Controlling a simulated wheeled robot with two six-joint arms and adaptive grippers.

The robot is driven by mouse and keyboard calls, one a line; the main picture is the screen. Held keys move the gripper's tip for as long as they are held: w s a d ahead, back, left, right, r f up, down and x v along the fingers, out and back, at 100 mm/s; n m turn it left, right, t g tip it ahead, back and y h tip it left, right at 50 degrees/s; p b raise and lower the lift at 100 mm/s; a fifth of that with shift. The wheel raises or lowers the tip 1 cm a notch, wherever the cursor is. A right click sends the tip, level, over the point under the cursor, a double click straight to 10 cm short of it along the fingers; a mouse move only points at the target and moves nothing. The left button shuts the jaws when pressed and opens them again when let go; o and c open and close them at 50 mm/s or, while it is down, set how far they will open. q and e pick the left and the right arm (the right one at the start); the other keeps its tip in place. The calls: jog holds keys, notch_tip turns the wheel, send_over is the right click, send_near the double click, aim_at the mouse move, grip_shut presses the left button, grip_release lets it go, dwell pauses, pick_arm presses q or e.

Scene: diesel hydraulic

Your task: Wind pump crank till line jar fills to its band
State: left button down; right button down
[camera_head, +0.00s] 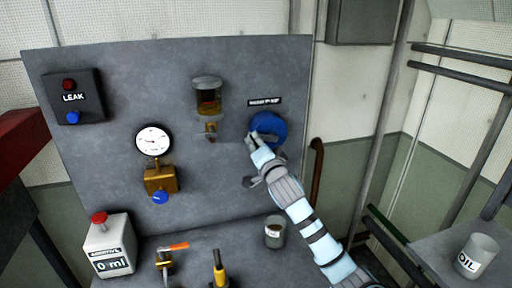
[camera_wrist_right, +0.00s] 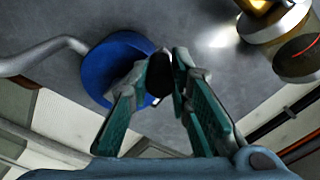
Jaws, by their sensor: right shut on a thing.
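The pump crank is a blue disc (camera_head: 270,126) on the grey panel, under a small dark label. In the right wrist view the blue disc (camera_wrist_right: 108,68) has a dark knob (camera_wrist_right: 159,68) in front of it. My right gripper (camera_head: 253,141) reaches up to the crank, and its fingers (camera_wrist_right: 166,70) are shut on the knob. The line jar (camera_head: 208,100) is a clear jar with a grey cap, left of the crank, with amber liquid low inside. It also shows in the right wrist view (camera_wrist_right: 292,50), with a thin red line on it. My left gripper is out of view.
A gauge (camera_head: 154,140) with a brass valve and a LEAK box (camera_head: 75,97) are on the panel's left. An OIL cup (camera_head: 477,256) stands on the right table.

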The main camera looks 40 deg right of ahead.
jog(key=shift+r, duration=0.2)
dwell(0.3)
jog(key=c, duration=1.4)
grip_release()
jog(key=shift+c, duration=0.2)
jog(key=v, duration=1.2)
